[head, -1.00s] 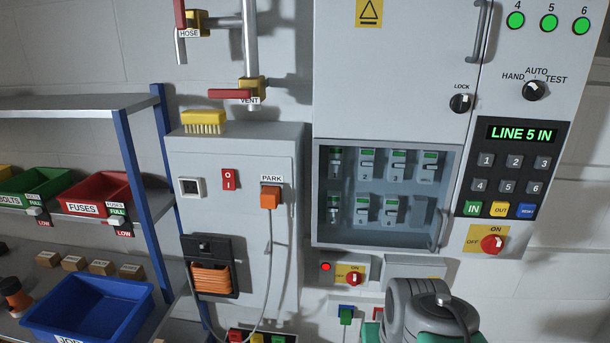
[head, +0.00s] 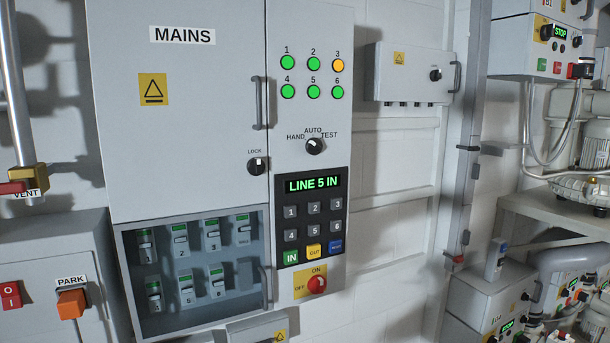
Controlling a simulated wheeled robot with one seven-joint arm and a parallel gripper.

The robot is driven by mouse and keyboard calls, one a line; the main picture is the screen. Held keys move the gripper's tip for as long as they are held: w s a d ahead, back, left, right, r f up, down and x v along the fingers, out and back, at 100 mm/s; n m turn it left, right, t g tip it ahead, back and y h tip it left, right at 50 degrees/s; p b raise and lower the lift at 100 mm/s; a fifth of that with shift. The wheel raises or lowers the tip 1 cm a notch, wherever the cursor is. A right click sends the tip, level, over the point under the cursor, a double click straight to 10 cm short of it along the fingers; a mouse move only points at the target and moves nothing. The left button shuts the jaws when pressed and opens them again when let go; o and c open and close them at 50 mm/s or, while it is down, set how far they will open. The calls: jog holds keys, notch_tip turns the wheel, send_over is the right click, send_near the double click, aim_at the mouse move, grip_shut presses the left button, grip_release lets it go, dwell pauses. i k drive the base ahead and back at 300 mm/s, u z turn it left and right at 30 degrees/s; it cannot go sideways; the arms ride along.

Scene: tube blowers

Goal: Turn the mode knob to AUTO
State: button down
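The mode knob (head: 314,146) is a round black knob with a white pointer mark, on the right-hand section of the grey MAINS cabinet (head: 190,100). The labels HAND, AUTO and TEST are printed around it, with AUTO at the top. The white mark seems to point up and left, towards HAND, but it is small in this view. My gripper is not in view, and nothing touches the knob.
Lamp 3 (head: 338,65) is amber; the other numbered lamps are green.

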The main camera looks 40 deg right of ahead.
aim_at(314, 146)
jog(key=z, duration=1.25)
